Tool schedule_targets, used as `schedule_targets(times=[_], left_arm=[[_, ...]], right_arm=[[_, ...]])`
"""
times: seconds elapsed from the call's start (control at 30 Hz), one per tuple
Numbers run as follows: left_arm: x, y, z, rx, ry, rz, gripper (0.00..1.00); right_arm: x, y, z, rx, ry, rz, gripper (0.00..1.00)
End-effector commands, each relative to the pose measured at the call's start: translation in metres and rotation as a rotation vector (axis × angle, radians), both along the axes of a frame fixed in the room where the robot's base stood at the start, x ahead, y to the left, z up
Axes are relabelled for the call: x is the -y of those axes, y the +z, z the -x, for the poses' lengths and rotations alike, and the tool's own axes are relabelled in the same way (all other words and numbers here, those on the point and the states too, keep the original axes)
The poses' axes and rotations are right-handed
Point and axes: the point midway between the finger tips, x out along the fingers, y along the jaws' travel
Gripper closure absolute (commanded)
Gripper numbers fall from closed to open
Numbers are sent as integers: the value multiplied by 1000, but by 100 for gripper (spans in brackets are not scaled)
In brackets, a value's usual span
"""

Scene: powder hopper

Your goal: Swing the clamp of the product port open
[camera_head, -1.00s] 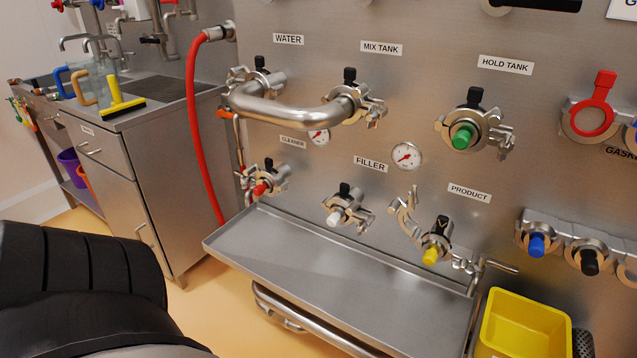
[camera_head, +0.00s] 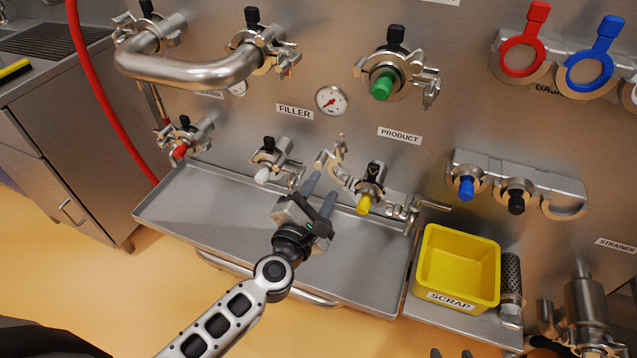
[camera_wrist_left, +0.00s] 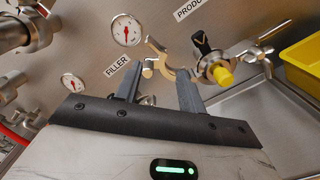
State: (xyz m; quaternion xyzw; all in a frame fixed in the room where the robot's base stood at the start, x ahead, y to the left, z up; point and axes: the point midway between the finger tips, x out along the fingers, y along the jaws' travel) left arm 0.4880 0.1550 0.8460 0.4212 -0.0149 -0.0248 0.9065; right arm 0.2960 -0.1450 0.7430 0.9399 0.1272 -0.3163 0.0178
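The product port with its yellow plug (camera_head: 364,205) and black tab sits below the PRODUCT label (camera_head: 399,135). Its steel clamp (camera_head: 331,160) appears spread: one curved half stands out to the upper left, the other half with its nut (camera_head: 405,208) lies to the right. The wrist view also shows the left clamp half (camera_wrist_left: 160,60) and the yellow plug (camera_wrist_left: 222,76). My left gripper (camera_head: 320,193) is open and empty, its fingers pointing up at the left clamp half; contact cannot be told. My right gripper (camera_head: 452,353) shows only two separated dark fingertips at the bottom edge.
A steel drip tray (camera_head: 190,230) lies below the ports. The filler port (camera_head: 265,165) is left of my left gripper. A yellow scrap bin (camera_head: 455,265) and a strainer tube (camera_head: 510,280) stand at the right. A pressure gauge (camera_head: 331,100) is above.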

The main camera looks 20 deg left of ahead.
Motion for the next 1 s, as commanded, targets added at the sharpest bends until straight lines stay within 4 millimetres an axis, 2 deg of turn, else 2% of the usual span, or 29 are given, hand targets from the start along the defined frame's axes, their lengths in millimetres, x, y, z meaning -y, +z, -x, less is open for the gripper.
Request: schedule_targets(times=[0.13,0.63,0.8,1.0], left_arm=[[-4,0,-12,-10,26,75,60],[-1,0,-78,-9,23,73,60],[-1,0,-91,-8,25,70,60],[-1,2,-96,-6,22,71,60]], right_arm=[[2,1,-3,8,5,8,60],[0,-1,-8,21,5,1,60],[-1,-1,-8,23,1,-8,60],[-2,-3,-2,9,-3,-15,60]])
